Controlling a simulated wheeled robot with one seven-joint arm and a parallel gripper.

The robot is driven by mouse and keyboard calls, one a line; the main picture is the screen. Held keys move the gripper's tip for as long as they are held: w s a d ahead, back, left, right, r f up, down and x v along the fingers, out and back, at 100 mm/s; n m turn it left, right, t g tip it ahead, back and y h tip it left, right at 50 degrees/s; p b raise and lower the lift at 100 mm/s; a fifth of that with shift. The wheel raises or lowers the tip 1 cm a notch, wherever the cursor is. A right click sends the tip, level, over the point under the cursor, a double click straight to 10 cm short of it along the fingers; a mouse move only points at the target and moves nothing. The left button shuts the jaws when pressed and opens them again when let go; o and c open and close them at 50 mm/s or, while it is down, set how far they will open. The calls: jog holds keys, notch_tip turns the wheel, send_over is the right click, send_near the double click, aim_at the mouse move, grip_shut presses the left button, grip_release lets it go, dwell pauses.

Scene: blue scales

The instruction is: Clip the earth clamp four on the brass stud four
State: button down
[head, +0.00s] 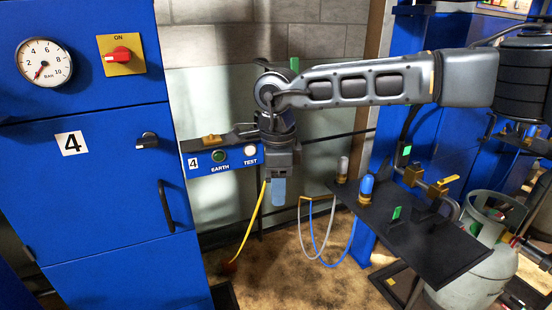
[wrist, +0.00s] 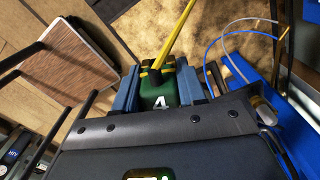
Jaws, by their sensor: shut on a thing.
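My gripper (head: 278,191) points down beside the blue panel, to the right of its TEST button. In the wrist view its blue fingers are shut on the green earth clamp four (wrist: 161,86), which bears a white 4. A yellow cable (wrist: 178,38) runs from the clamp; in the head view it hangs down to the floor. The clamp is mostly hidden behind the fingers in the head view. A small brass piece (head: 211,138), probably the brass stud four, sits on the dark ledge above the panel's 4 label, left of my gripper and apart from it.
The blue panel (head: 207,169) carries the EARTH and TEST buttons. A blue cabinet (head: 100,215) marked 4 stands at left. A dark shelf (head: 440,250) with blue and clear capped items and brass fittings lies at right, above a grey gas cylinder (head: 480,275).

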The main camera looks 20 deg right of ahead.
jog(key=s+f+n, duration=0.5)
jog(key=f+n, duration=0.5)
jog(key=n, duration=0.1)
jog(key=s+f+n, duration=0.5)
jog(key=f+n, duration=0.6)
jog(key=shift+s+f, duration=0.25)
jog(key=shift+f, duration=0.05)
jog(key=shift+a, duration=0.2)
